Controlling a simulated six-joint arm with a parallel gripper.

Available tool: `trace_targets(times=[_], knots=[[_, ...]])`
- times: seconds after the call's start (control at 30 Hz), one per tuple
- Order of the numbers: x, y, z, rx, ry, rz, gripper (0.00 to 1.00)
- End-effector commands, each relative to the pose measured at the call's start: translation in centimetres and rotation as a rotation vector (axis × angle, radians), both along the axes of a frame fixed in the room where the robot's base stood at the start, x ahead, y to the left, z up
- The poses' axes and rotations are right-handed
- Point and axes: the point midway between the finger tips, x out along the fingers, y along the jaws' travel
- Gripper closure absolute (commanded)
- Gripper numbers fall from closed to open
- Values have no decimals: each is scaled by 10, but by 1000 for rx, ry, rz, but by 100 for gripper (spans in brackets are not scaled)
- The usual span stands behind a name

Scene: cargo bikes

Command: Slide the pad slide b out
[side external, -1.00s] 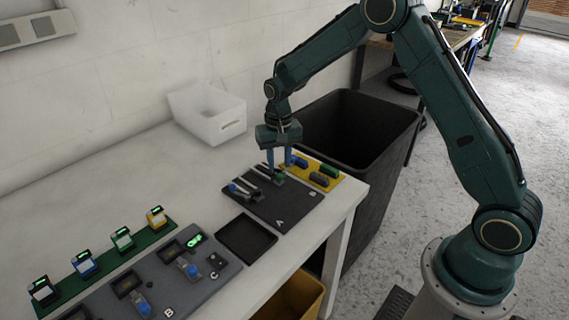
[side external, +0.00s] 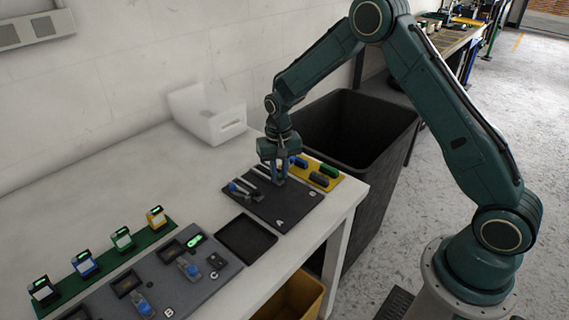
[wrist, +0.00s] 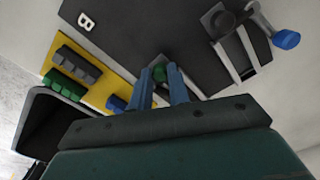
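The dark slide plate (side external: 285,208) lies on the white table and carries metal slide rails. Its letter B also shows in the wrist view (wrist: 86,21). A small green piece (wrist: 160,73), on the slide nearer B, sits between the fingertips of my gripper (wrist: 160,77). The fingers point down, close against both sides of the green piece, and look shut on it. In the side view my gripper (side external: 278,178) stands low over the plate and hides most of that slide. The other slide has a blue knob (wrist: 286,39), near the plate's left end in the side view (side external: 233,187).
A yellow tray (side external: 333,185) with green, grey and blue blocks lies just right of the plate. A black shallow tray (side external: 246,239) and a grey panel (side external: 205,275) lie to the front left. A white bin (side external: 225,126) stands behind; a large black bin (side external: 395,125) is beyond the table edge.

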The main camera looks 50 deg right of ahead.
Motion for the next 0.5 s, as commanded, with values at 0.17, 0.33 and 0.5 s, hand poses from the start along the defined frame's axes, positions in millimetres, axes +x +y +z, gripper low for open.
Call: trace_targets(times=[0.17, 0.33, 0.5], knots=[[0, 0, 0, 0, 0, 0, 99], [-5, 0, 1, 0, 0, 0, 99], [-12, 0, 0, 0, 1, 0, 99]])
